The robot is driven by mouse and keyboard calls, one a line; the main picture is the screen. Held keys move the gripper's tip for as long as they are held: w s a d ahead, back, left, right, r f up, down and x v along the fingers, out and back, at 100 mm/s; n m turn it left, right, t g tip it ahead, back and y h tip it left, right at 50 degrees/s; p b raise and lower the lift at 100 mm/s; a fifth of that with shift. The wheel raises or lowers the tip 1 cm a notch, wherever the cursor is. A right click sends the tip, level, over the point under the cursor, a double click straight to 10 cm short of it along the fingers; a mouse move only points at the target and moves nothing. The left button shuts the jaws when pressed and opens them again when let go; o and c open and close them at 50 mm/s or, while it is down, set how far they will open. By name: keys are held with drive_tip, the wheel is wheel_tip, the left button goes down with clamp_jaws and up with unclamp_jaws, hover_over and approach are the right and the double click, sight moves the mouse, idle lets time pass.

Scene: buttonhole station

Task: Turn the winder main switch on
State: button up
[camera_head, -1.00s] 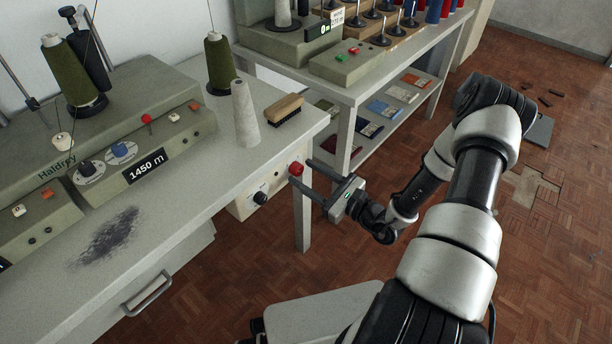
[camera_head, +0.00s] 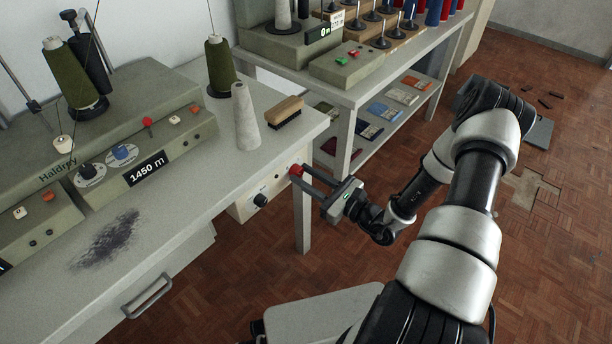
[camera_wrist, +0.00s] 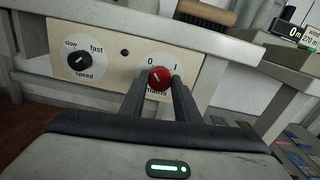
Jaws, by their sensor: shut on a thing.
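The winder main switch is a red round knob (camera_wrist: 158,78) on a cream panel under the table edge, with "0" and "I" printed above it. Its small white mark appears to point up and left, towards the 0 side. In the head view the red knob (camera_head: 296,170) shows at the ends of my fingers. My gripper (camera_wrist: 158,85) is shut on the knob, one finger on each side. The fingers hide part of the lettering below the knob. My gripper also shows in the head view (camera_head: 301,175), reaching in from the right.
A black speed knob (camera_wrist: 80,60), marked slow and fast, sits left on the same panel (camera_wrist: 110,72). Above are the table (camera_head: 190,170), a wooden brush (camera_head: 284,112) and a pale cone (camera_head: 245,118). A table leg (camera_head: 302,222) stands just below my gripper.

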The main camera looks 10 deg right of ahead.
drive_tip(key=m+p, duration=0.1)
drive_tip(key=m, duration=0.3)
drive_tip(key=shift+r+p, duration=0.1)
drive_tip(key=shift+p, duration=0.3)
drive_tip(key=m+p, duration=0.1)
drive_tip(key=m, duration=0.3)
drive_tip(key=shift+m+p, duration=0.3)
drive_tip(key=m+p, duration=0.1)
drive_tip(key=m, duration=0.3)
drive_tip(key=shift+d+m, duration=0.1)
drive_tip(key=shift+m, duration=0.2)
drive_tip(key=shift+f+m+p, duration=0.15)
drive_tip(key=shift+m+p, duration=0.05)
drive_tip(key=shift+m, duration=0.85)
drive_tip(key=shift+f+m+p, duration=0.1)
drive_tip(key=shift+m+p, duration=0.1)
drive_tip(key=shift+m, duration=0.85)
drive_tip(key=o, duration=1)
drive_tip(key=shift+o, duration=0.2)
drive_tip(key=p+v, duration=0.1)
drive_tip(key=v, duration=1.6)
drive_tip(key=shift+s, duration=0.25)
drive_tip(key=shift+f, duration=0.1)
